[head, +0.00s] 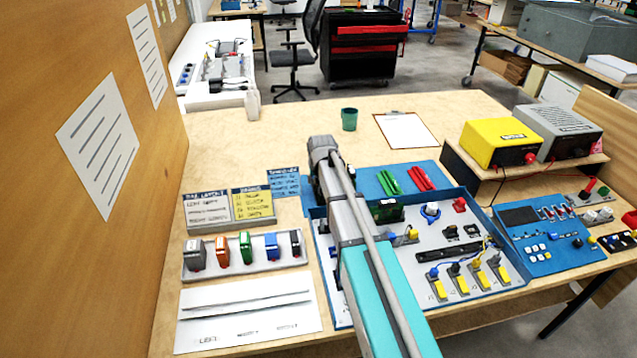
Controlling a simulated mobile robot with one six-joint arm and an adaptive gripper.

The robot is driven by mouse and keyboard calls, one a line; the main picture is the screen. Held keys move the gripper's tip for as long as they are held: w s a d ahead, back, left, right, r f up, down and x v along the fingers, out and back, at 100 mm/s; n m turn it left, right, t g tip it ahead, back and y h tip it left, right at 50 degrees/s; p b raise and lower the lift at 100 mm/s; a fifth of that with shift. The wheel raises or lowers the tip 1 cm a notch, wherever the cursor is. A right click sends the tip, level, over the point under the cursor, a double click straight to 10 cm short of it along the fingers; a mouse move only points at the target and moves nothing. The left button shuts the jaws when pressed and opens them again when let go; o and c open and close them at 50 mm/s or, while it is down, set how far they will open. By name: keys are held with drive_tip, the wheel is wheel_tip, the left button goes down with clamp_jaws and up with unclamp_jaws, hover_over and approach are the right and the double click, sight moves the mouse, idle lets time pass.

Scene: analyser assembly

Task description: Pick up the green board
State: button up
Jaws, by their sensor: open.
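A dark green board (388,213) stands at the back left of the blue-edged tray, just right of my arm. Its left edge is close to or behind the arm in this view, and I cannot tell if they touch. My arm reaches from the bottom edge up over the left part of the tray, ending near the tray's back left corner. My gripper's fingers cannot be made out; they are hidden behind or under the arm.
The blue-edged tray (513,262) holds a blue knob, a red part and several yellow connectors. Green blocks (389,183) and red blocks (420,178) lie behind it. A rack of coloured modules (247,268) stands left. A green cup (349,119) and clipboard (405,131) sit farther back.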

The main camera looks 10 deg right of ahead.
drive_tip(key=shift+c, duration=0.3)
clamp_jaws()
drive_tip(key=shift+r, duration=0.15)
wheel_tip(320, 180, up, 3)
drive_tip(key=p, duration=0.3)
drive_tip(key=s+r+p, duration=0.2)
drive_tip(key=r+p, duration=0.1)
drive_tip(key=s+r+p, duration=0.3)
drive_tip(key=p, duration=0.1)
drive_tip(key=shift+s+r, duration=0.3)
drive_tip(key=s+r+p, duration=0.3)
drive_tip(key=s, duration=0.5)
drive_tip(key=shift+s, duration=0.25)
